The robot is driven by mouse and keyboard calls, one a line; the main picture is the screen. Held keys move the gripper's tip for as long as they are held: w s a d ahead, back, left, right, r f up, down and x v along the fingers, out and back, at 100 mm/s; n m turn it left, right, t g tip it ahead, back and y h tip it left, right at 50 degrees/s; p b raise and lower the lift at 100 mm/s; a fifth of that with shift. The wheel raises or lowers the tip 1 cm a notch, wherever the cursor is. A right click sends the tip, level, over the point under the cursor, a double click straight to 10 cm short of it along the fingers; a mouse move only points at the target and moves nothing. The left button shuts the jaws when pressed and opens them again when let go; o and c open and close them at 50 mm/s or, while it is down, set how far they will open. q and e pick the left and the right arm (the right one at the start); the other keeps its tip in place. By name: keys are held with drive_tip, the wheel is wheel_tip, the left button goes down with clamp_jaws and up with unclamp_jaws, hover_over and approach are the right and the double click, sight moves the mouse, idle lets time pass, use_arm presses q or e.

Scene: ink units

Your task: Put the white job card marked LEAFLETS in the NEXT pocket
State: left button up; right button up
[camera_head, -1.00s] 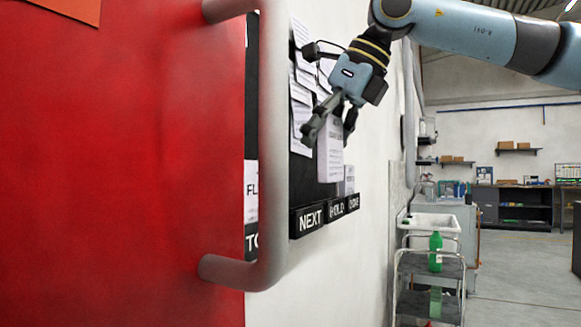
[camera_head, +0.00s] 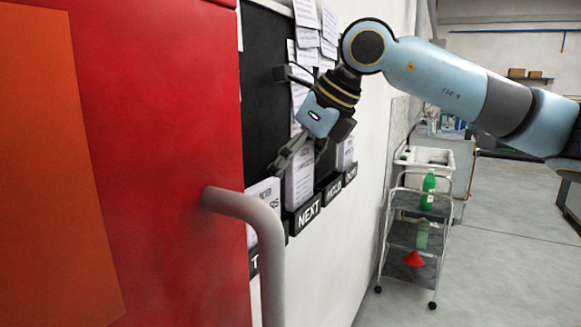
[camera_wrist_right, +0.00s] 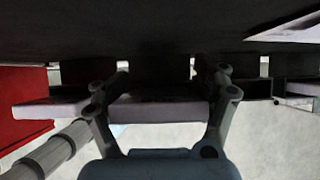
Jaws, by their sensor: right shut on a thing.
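My right gripper (camera_head: 298,160) is at the dark wall board, shut on a white card (camera_head: 298,187) that hangs upright below its fingers. The card's printing is too small to read. Its lower edge meets the top of the black NEXT pocket (camera_head: 307,216); I cannot tell whether it is inside the pocket or just above it. In the right wrist view the card (camera_wrist_right: 165,110) shows edge-on as a pale strip between the two fingers. My left gripper is not in view.
A red panel (camera_head: 165,150) with a grey handle (camera_head: 262,222) covers the left side, close to the pockets. Another white card (camera_head: 265,192) stands left of NEXT. The HOLD pocket (camera_head: 334,190) is to the right. A trolley (camera_head: 415,235) stands beyond, by clear floor.

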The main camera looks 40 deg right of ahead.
sight(291, 182)
wheel_tip(291, 182, down, 3)
drive_tip(key=shift+r, duration=0.2)
drive_tip(key=shift+f, duration=0.1)
drive_tip(key=shift+f, duration=0.1)
drive_tip(key=o, duration=1.2)
drive_tip(key=shift+o, duration=0.2)
